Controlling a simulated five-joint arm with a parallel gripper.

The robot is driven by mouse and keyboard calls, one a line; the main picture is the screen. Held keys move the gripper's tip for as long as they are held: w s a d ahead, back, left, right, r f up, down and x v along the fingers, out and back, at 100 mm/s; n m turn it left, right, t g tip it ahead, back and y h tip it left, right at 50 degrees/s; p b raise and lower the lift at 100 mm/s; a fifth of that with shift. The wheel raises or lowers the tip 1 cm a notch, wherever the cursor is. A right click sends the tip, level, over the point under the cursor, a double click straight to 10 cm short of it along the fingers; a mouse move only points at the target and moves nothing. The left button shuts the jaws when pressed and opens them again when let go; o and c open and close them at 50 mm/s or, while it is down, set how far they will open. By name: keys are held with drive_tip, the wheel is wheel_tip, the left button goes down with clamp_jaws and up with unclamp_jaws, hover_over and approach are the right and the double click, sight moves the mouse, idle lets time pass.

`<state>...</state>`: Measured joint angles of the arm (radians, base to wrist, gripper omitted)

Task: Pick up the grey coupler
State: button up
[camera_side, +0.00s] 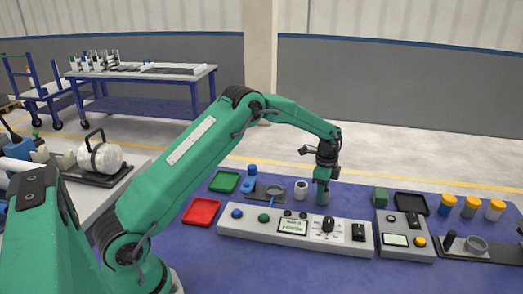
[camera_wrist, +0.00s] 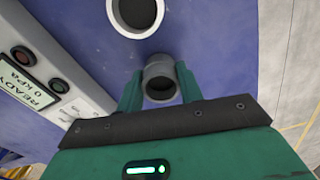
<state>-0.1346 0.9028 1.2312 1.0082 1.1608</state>
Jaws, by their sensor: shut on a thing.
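The grey coupler (camera_wrist: 160,72) is a short hollow ring, seen end-on in the wrist view between the two green fingers of my gripper (camera_wrist: 158,90). The fingers close on its sides. In the side view my gripper (camera_side: 322,192) points down behind the long white control panel, with the grey coupler (camera_side: 323,198) small and partly hidden at its tips. I cannot tell whether the coupler touches the table. A white, dark-mouthed cylinder (camera_side: 301,189) stands upright just left of my gripper; its open top also shows in the wrist view (camera_wrist: 137,10).
The long control panel (camera_side: 262,228) with knobs and buttons lies in front of my gripper. Red (camera_side: 202,212) and green (camera_side: 224,182) trays are to the left.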

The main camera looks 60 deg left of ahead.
drive_tip(key=shift+r, duration=0.7)
wheel_tip(320, 180, up, 2)
drive_tip(key=shift+r, duration=0.25)
drive_tip(key=s+d+r, duration=0.4)
drive_tip(key=d+r, duration=0.2)
drive_tip(key=d, duration=0.4)
drive_tip(key=shift+s+d+r, duration=0.3)
drive_tip(key=shift+d+r, duration=0.05)
drive_tip(key=shift+r, duration=0.05)
